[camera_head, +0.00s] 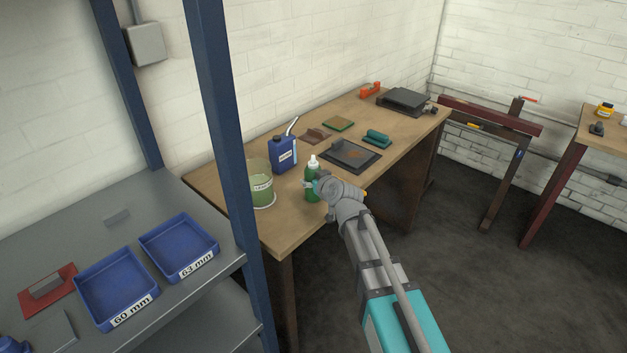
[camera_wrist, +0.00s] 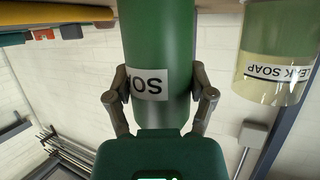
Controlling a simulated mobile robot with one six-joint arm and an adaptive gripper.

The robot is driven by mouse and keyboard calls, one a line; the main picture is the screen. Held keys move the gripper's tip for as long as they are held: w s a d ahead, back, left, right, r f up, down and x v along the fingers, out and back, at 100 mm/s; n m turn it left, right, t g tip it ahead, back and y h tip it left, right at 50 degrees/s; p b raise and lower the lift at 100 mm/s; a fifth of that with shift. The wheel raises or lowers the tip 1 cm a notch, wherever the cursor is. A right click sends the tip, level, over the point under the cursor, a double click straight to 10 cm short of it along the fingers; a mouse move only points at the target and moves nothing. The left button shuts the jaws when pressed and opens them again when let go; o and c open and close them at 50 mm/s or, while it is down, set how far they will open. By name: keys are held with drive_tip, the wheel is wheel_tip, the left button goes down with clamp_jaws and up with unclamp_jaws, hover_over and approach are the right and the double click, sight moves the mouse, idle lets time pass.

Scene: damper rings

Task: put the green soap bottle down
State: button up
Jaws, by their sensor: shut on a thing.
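The green soap bottle (camera_head: 312,181) has a white cap and stands upright at the near part of the wooden workbench (camera_head: 283,226), beside a tub. In the wrist view the bottle (camera_wrist: 157,40) fills the middle, with a white label partly reading "SO". My gripper (camera_wrist: 160,98) is shut on the bottle, one finger on each side of its body. In the head view my gripper (camera_head: 322,187) reaches the bottle from the right and hides part of it. I cannot tell whether the bottle's base touches the bench top.
A clear tub (camera_head: 262,189) labelled "LEAK SOAP" in the wrist view stands just left of the bottle. A blue can (camera_head: 283,155) with a spout is behind it. A dark plate (camera_head: 350,155) lies to the right. A blue rack post (camera_head: 222,120) rises at left.

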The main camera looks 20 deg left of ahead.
drive_tip(key=o, duration=1.2)
drive_tip(key=shift+o, duration=0.2)
drive_tip(key=shift+r, duration=0.1)
